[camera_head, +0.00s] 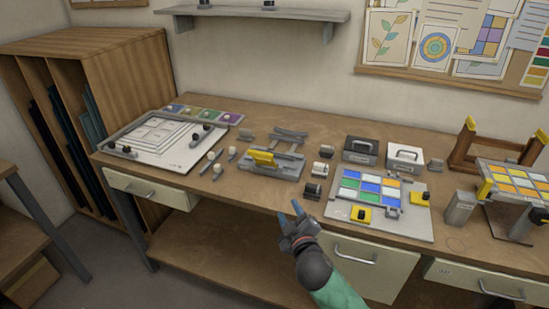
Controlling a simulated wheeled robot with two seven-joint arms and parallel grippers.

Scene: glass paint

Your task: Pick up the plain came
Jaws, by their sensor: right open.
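My right gripper (289,211) comes in from the bottom, open and empty, just in front of the workbench's (250,190) front edge. I cannot tell for certain which piece is the plain came. A grey metal fixture with grey bars (290,134) and a yellow block (262,157) stands on the bench beyond the gripper. Small spool-like pieces, including a dark one (312,190), stand to its right. A panel of coloured glass squares (376,190) lies on a pale board right of the gripper. My left gripper is not in view.
A white board (160,145) with a drawn frame lies at the left. A dark box (361,149) and a white-fronted box (404,157) stand behind the glass panel. A grey canister (459,207) and a raised coloured panel (515,180) stand at the right. Bare bench shows along the front left.

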